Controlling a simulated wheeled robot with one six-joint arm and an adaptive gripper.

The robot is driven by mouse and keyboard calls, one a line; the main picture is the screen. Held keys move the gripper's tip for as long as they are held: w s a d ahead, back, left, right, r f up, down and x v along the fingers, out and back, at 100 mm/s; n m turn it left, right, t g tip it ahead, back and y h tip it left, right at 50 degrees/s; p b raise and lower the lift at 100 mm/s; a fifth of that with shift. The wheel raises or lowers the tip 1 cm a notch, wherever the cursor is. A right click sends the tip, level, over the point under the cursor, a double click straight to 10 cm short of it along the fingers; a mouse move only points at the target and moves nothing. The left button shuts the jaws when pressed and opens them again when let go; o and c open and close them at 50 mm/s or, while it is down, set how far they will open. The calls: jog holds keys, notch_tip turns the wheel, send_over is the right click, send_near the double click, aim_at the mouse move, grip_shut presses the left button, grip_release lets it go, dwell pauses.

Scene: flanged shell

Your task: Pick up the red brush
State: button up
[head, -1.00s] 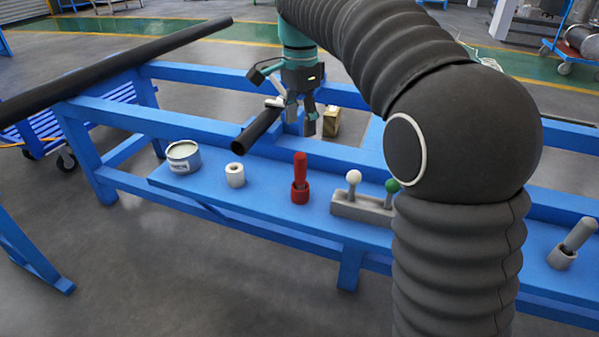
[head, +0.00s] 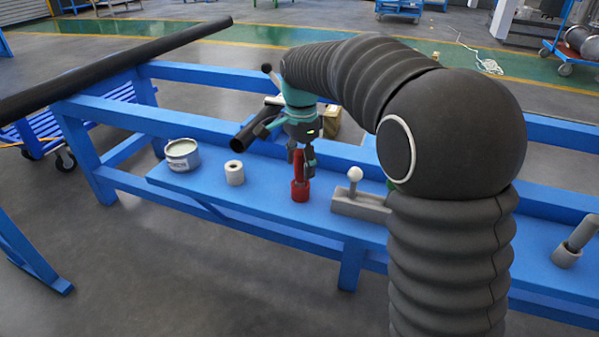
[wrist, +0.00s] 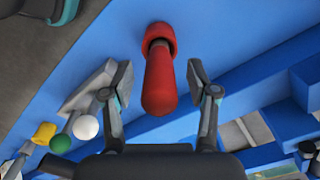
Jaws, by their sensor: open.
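The red brush (head: 299,168) stands upright in a red cup-like holder (head: 300,191) on the blue bench shelf. In the wrist view the brush (wrist: 159,82) points toward the camera between my two fingers, with its holder (wrist: 158,37) beyond. My gripper (head: 302,166) is open, and its fingers (wrist: 160,84) are apart on either side of the brush with a gap on each side. In the head view the gripper partly hides the top of the brush.
A grey block with a white ball knob (head: 355,205) stands close to the right. A white cylinder (head: 234,173) and a can (head: 182,155) stand to the left. A dark pipe (head: 252,132) lies behind, and a grey holder (head: 566,255) is far right.

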jog(key=shift+f, duration=0.3)
grip_shut()
jog(key=shift+r, duration=0.1)
jog(key=shift+r, duration=0.55)
jog(key=r, duration=0.3)
jog(key=shift+w+d+r, duration=0.1)
jog(key=shift+d+r, duration=0.05)
jog(key=shift+d, duration=0.15)
jog(key=w+d+r, duration=0.1)
jog(key=d+r, duration=0.2)
jog(key=d, duration=0.2)
jog(key=w+d+r+p, duration=0.1)
jog(key=d+r, duration=0.2)
jog(key=d, duration=0.3)
jog(key=shift+w+r, duration=0.15)
jog(key=shift+r, duration=0.1)
